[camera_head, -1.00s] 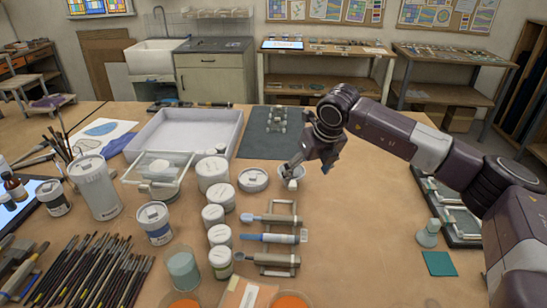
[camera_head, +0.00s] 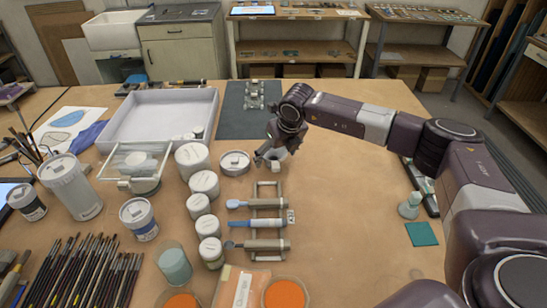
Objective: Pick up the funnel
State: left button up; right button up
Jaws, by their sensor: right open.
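A small white, cup-like thing (camera_head: 279,154), which looks like the funnel, stands on the brown table right of the round white jars. My right gripper (camera_head: 268,159) is open and low over it, with its fingers at the near left side of the white thing. The gripper hides part of it, and I cannot tell whether they touch. My left gripper is not in view.
A rack of tools (camera_head: 259,222) lies in front, beside several white jars (camera_head: 203,185). A greenish glass piece (camera_head: 409,206) stands at the right. The table between is clear.

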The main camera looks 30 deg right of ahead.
jog(key=c, duration=1.3)
